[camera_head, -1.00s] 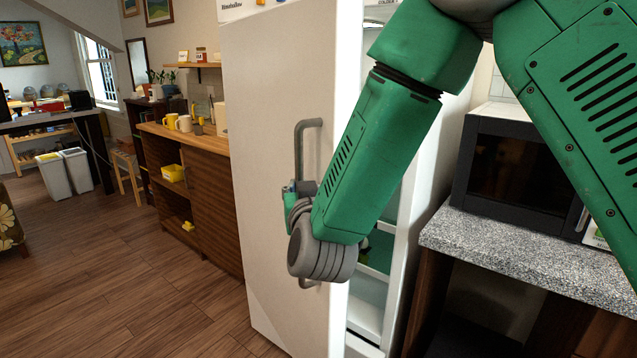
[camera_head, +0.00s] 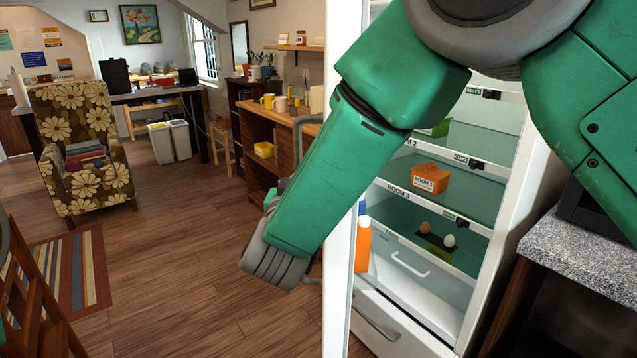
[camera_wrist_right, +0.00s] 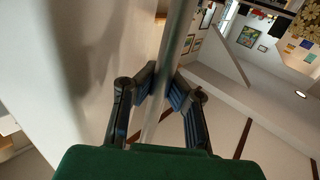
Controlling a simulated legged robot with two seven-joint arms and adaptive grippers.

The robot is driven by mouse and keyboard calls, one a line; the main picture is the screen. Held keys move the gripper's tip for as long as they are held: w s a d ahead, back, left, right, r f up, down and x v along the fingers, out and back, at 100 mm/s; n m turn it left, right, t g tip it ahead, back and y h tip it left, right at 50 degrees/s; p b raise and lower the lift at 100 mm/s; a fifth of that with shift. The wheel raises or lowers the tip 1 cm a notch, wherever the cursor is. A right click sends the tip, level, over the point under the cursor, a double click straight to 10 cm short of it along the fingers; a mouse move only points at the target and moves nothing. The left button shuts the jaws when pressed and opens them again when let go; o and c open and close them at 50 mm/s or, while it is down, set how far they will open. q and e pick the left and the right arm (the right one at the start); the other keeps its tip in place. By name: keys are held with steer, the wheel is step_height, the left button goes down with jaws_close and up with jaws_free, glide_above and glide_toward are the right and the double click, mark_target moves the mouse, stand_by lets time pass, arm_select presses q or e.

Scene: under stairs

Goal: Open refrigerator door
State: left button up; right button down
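The white refrigerator door (camera_head: 340,290) stands wide open in the head view, seen nearly edge-on. Its grey bar handle (camera_head: 304,122) shows at the top and bottom, and my right arm hides its middle. In the right wrist view the fingers of my right gripper (camera_wrist_right: 166,85) close on the handle bar (camera_wrist_right: 178,40) from both sides. In the head view my wrist hides these fingers. The refrigerator interior (camera_head: 480,140) shows shelves with labels, an orange box (camera_head: 430,180) and two eggs (camera_head: 437,234). My left gripper is not in view.
A granite counter (camera_head: 580,250) stands close at the right of the refrigerator. A wooden cabinet (camera_head: 262,140) is behind the door. A flowered armchair (camera_head: 85,150) and a striped rug (camera_head: 75,270) are at the left. The wooden floor (camera_head: 190,270) between is largely clear.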

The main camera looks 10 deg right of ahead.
steer(key=shift+a, duration=0.45)
steer(key=shift+d, duration=0.15)
